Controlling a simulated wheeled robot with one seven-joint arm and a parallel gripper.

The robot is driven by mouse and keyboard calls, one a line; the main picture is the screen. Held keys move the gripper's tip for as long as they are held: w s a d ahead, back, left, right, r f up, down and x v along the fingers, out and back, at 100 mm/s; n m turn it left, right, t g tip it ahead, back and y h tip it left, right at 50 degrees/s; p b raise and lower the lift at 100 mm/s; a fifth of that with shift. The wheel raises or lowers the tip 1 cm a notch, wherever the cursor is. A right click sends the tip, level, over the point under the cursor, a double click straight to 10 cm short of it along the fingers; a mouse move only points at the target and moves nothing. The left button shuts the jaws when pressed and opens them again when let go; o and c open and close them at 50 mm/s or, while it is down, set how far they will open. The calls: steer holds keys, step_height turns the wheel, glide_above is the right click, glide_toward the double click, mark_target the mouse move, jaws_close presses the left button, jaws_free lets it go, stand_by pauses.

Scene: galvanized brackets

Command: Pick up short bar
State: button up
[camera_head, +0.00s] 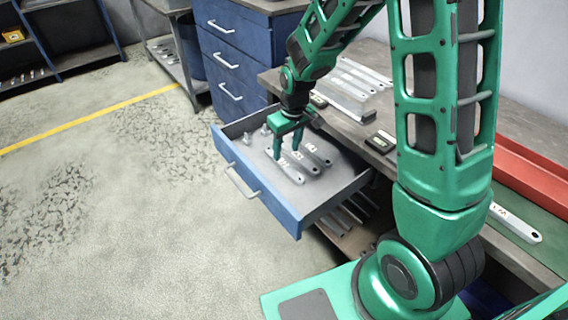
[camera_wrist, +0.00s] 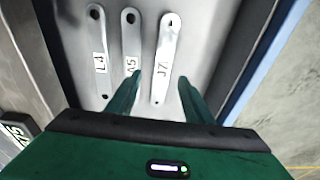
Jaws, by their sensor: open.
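Three flat grey metal bars with holes and white labels lie side by side in the open drawer (camera_head: 255,200). The bar labelled J7 (camera_wrist: 165,48) is at the right in the wrist view, and a middle bar (camera_wrist: 131,35) and a bar labelled L4 (camera_wrist: 99,40) lie to its left. I cannot tell which is the short bar. My gripper (camera_head: 287,154) points down into the drawer, open and empty. In the wrist view its fingers (camera_wrist: 160,82) stand on either side of the J7 bar's line; the gap in height is unclear.
Small upright metal pieces (camera_head: 265,129) stand at the drawer's back left. The bench (camera_head: 270,80) beside the drawer holds grey plates (camera_head: 350,95) and a dark labelled block (camera_head: 380,143). Another labelled bar (camera_head: 516,223) lies at the right. Floor left of the drawer is clear.

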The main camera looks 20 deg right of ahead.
mark_target(283, 162)
steer(key=shift+w+a+f, duration=0.1)
steer(key=shift+w+f, duration=0.05)
steer(key=shift+f, duration=0.75)
steer(key=shift+w+a+f, duration=0.15)
steer(key=shift+f, duration=0.75)
steer(key=shift+w+a+f, duration=0.1)
steer(key=shift+w+f, duration=0.05)
steer(key=shift+f, duration=0.75)
steer(key=shift+c, duration=0.6)
jaws_close()
